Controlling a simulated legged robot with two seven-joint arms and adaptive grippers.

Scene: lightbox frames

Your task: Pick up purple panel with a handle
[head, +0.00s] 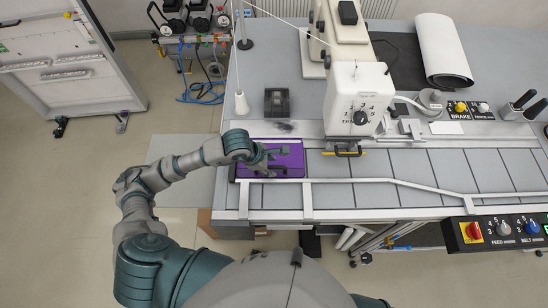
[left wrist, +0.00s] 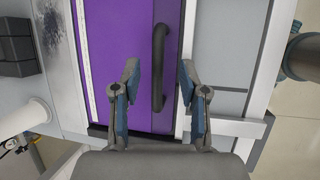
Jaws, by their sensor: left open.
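The purple panel (head: 291,159) lies flat on the left end of the conveyor table in the head view. It also fills the middle of the left wrist view (left wrist: 118,50). Its dark curved handle (left wrist: 158,65) stands up on the panel's right part in the wrist view. My left gripper (head: 275,161) is over the panel, and its fingers hide part of the panel and handle in the head view. In the wrist view the left gripper (left wrist: 158,80) is open, with a finger on either side of the handle's near end. Contact cannot be told. My right gripper is not in view.
A white sewing-type machine (head: 357,95) stands behind the belt, right of the panel. A metal rail (head: 340,181) runs along the table's front edge. A dark block (head: 277,102) and a white thread cone (head: 241,103) stand behind the panel. Control panels (head: 500,230) sit at right.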

